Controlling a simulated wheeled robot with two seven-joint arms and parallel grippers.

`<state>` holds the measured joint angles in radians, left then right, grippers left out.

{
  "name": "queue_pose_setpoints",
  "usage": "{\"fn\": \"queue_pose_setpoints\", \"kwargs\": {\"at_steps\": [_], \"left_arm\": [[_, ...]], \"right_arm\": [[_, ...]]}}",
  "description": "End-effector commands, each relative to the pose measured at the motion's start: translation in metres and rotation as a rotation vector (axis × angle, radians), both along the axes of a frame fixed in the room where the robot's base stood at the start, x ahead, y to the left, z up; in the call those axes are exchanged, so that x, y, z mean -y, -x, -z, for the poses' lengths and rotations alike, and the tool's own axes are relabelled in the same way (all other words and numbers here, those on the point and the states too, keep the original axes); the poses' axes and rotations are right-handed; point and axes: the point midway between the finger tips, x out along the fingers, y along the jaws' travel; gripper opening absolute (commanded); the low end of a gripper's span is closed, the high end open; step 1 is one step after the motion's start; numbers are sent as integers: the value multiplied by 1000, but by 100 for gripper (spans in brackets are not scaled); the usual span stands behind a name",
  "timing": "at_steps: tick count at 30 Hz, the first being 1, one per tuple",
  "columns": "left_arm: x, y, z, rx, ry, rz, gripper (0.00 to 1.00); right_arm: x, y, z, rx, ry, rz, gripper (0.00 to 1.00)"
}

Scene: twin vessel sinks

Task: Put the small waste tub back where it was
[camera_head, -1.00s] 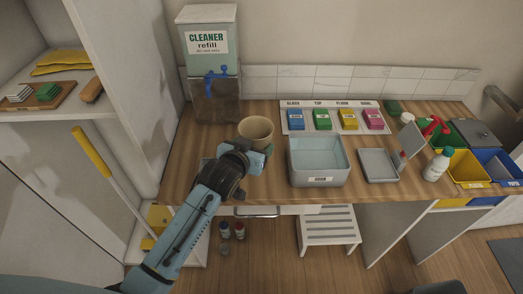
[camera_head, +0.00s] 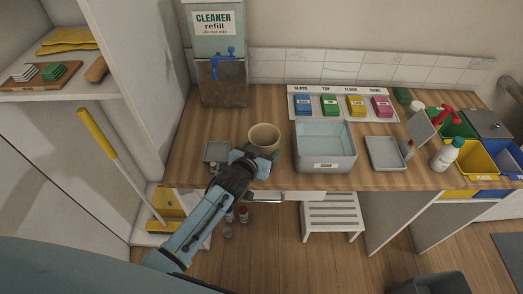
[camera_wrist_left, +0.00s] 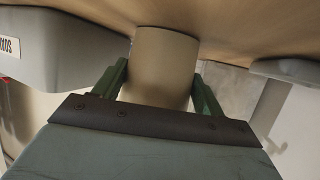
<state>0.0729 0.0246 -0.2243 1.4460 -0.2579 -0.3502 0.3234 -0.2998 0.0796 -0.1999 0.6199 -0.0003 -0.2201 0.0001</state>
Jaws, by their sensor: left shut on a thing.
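The small waste tub (camera_head: 264,137) is a beige round cup, open at the top and upright. It is over the front part of the wooden counter, just left of the grey basin (camera_head: 325,165). My left gripper (camera_head: 254,155) is shut on the tub from the front. In the left wrist view, the green fingers stand on either side of the tub (camera_wrist_left: 163,65), whose base is close to the counter (camera_wrist_left: 225,22); I cannot tell if they touch. My right gripper is not in view.
A small grey square tray (camera_head: 216,151) lies left of the tub. A cleaner dispenser (camera_head: 218,60) stands behind left. Counter behind the tub is clear.

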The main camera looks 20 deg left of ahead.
Motion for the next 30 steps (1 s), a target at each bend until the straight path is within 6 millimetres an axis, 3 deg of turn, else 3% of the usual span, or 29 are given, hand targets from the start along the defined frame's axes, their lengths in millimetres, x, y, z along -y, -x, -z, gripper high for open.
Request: {"fn": "queue_pose_setpoints", "kwargs": {"at_steps": [8, 9, 14, 24, 30], "left_arm": [[0, 0, 3, 1, 0, 0, 47], [0, 0, 3, 1, 0, 0, 73], [0, 0, 2, 1, -1, 0, 93], [0, 0, -2, 1, -1, 0, 93], [-3, 22, -10, -1, -2, 1, 93]], "right_arm": [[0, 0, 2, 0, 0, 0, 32], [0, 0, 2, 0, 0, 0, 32], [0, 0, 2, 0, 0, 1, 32], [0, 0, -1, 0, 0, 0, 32], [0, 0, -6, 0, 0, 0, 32]]}}
